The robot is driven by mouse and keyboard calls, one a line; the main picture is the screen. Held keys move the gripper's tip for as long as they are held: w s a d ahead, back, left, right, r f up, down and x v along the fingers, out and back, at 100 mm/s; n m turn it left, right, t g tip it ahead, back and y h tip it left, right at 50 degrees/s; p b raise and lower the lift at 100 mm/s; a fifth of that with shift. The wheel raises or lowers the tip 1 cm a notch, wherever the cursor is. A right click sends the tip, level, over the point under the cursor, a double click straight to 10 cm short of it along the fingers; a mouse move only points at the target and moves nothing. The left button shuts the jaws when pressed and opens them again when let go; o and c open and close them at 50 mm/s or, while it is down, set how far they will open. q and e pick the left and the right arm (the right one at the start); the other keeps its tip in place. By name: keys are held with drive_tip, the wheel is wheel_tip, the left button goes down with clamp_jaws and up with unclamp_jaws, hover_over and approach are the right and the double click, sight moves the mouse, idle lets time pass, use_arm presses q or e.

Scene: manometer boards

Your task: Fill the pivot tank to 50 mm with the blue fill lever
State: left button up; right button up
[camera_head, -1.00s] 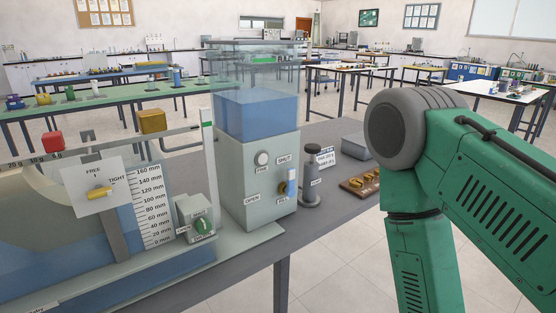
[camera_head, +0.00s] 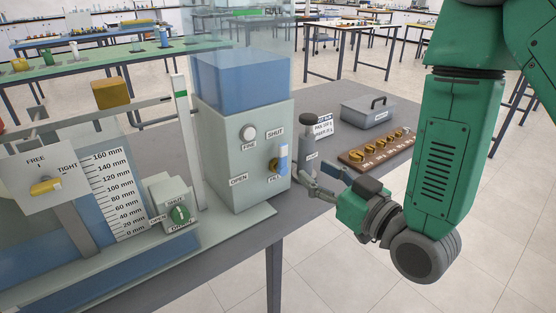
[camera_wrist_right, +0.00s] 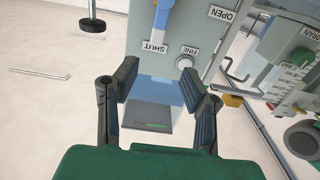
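The blue fill lever (camera_head: 282,160) stands upright on the front of the grey supply box (camera_head: 225,165), its end by the SHUT label. In the right wrist view the lever (camera_wrist_right: 161,17) shows at the top, beyond the fingertips. My right gripper (camera_head: 316,177) is open and empty, just right of the lever and apart from it; its spread fingers also show in the wrist view (camera_wrist_right: 158,80). The pivot tank (camera_head: 185,245) is at the left with a mm scale (camera_head: 118,195). Blue water is low in it; I cannot read the exact level. My left gripper is out of view.
A white fine button (camera_head: 249,133) is left of the lever. A green drain knob (camera_head: 179,214) sits by the tank.

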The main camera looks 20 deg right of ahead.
sight(284, 149)
drive_tip(key=x, duration=0.5)
drive_tip(key=b+x, duration=0.1)
drive_tip(key=x, duration=0.4)
drive_tip(key=shift+w+a+b, duration=0.3)
drive_tip(key=shift+a, duration=0.1)
drive_tip(key=shift+w, duration=0.3)
drive_tip(key=shift+w+d, duration=0.1)
drive_tip(key=shift+d, duration=0.2)
drive_tip(key=shift+d+f, duration=0.1)
drive_tip(key=shift+d, duration=0.45)
drive_tip(key=shift+a, duration=0.15)
drive_tip(key=c, duration=0.6)
drive_tip(key=shift+a, duration=0.3)
clamp_jaws()
drive_tip(key=shift+a, duration=0.25)
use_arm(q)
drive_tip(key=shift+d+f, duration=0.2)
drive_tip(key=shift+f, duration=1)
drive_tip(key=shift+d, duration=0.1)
use_arm(e)
drive_tip(key=shift+d, duration=0.1)
